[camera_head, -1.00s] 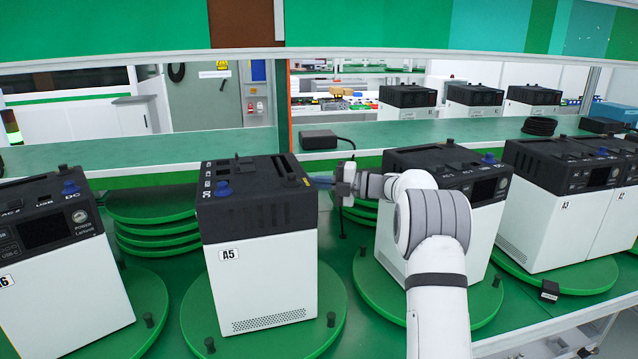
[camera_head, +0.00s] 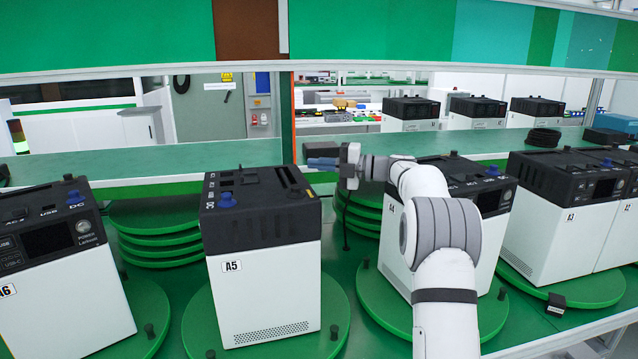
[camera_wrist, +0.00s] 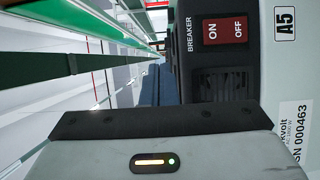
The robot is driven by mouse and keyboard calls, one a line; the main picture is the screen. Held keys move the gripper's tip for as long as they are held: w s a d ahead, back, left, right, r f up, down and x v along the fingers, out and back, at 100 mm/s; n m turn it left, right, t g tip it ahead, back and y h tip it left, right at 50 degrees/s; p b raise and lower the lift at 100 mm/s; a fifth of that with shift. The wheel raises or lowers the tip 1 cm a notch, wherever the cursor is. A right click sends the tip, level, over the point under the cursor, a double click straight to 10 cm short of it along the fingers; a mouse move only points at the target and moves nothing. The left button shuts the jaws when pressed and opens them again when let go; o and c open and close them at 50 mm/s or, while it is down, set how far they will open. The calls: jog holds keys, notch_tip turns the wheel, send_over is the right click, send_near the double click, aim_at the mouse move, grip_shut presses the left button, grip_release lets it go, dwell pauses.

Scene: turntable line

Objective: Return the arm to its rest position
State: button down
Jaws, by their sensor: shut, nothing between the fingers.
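My gripper (camera_head: 318,157) is shut and empty in the head view. It points left, beside the rear right top edge of the A5 unit (camera_head: 265,285), a white box with a black top. I cannot tell whether it touches the unit. In the wrist view, my gripper's blue fingers (camera_wrist: 157,85) are close together, left of A5's black panel with the red ON/OFF breaker switch (camera_wrist: 225,30). My white arm reaches up from the lower right, in front of the A4 unit (camera_head: 395,262).
A5 stands on a green turntable (camera_head: 338,320). The A6 unit (camera_head: 70,310) stands at left and the A3 unit (camera_head: 550,230) at right. Stacked green discs (camera_head: 160,250) lie between A6 and A5. A green shelf (camera_head: 120,165) runs behind.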

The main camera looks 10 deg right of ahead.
jog(key=shift+r, duration=1)
